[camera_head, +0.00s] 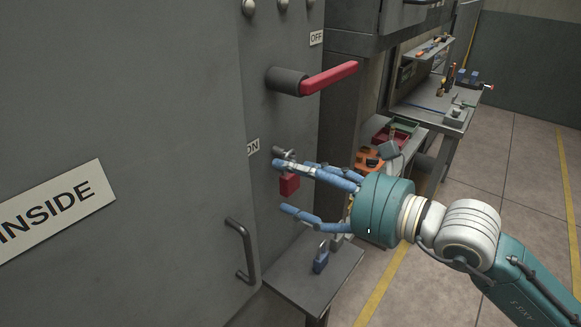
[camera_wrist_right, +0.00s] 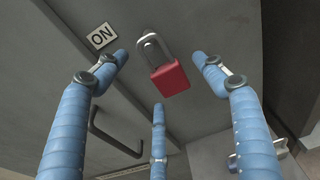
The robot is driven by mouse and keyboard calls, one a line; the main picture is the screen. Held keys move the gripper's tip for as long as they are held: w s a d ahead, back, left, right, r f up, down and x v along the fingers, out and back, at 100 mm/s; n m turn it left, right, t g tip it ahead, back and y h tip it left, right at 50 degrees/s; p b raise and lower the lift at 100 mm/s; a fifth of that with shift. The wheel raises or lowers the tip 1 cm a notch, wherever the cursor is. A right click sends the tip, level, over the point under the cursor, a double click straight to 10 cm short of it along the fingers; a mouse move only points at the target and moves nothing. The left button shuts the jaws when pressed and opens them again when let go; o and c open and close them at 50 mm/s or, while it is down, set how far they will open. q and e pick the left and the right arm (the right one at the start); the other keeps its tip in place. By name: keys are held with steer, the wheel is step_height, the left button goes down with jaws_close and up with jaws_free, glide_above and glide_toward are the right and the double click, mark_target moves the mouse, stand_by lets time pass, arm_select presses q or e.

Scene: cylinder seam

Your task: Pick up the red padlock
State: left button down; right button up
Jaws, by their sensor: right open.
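The red padlock (camera_head: 289,184) hangs by its shackle on the grey cabinet front, just below the ON label. In the right wrist view the red padlock (camera_wrist_right: 169,79) shows its silver shackle upward. My right gripper (camera_head: 280,186) is open, with its blue fingers spread around the padlock's place. In the right wrist view my right gripper (camera_wrist_right: 160,75) has a finger on either side of the padlock and one below, with visible gaps and nothing held. One finger partly covers the padlock's top in the head view. My left gripper is not in view.
A red lever handle (camera_head: 328,78) juts out above the padlock. A door handle (camera_head: 240,250) stands out at the lower left. A small shelf (camera_head: 315,275) below holds a blue padlock (camera_head: 321,258). A workbench (camera_head: 440,100) with tools stands at the back right.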

steer(key=shift+w+a+f, duration=0.2)
steer(key=shift+w+a, duration=0.15)
steer(key=shift+a, duration=0.2)
steer(key=shift+d, duration=0.1)
steer(key=c, duration=1.4)
steer(key=shift+r, duration=0.1)
